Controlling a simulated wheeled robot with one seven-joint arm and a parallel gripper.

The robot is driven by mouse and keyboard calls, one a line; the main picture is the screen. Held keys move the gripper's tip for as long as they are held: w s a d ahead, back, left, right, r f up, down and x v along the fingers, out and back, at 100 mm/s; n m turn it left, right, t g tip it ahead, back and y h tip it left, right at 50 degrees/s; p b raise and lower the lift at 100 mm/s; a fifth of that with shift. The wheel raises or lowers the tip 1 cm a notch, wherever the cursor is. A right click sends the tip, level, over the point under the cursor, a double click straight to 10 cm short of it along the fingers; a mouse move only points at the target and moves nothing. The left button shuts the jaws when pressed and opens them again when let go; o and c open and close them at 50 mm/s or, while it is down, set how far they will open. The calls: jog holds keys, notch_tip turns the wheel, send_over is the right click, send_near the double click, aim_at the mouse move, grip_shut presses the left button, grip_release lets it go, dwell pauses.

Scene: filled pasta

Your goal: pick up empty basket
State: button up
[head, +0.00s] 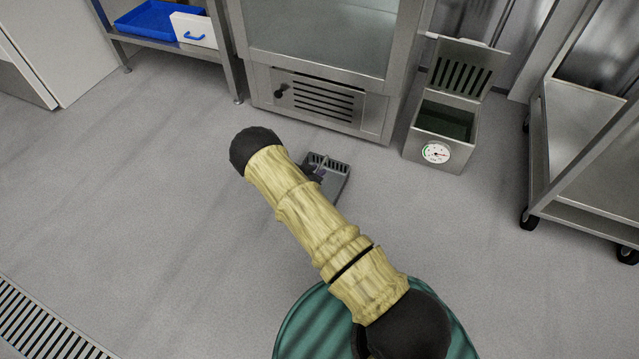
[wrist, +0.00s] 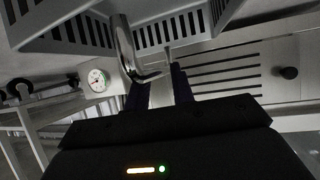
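The basket (head: 334,187) is grey metal with slotted walls. In the head view it is past my forearm, which hides part of it. I cannot tell whether it touches the floor. In the wrist view, which is upside down, its slotted wall (wrist: 75,38) fills the upper left. A curved shiny handle (wrist: 126,50) runs from it to my gripper (wrist: 162,82). The two dark fingers stand close together with the handle's bent end between them. My gripper also shows as a dark shape in the head view (head: 312,170). Nothing shows inside the visible part of the basket.
A steel box with a dial (head: 435,152) and raised slotted lid stands at right. A steel cabinet with a vent (head: 318,97) is behind the basket. A wheeled cart (head: 590,180) is far right, a shelf with a blue tray (head: 148,22) upper left. Left floor is clear.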

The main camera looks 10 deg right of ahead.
grip_shut()
jog(key=shift+r, duration=0.2)
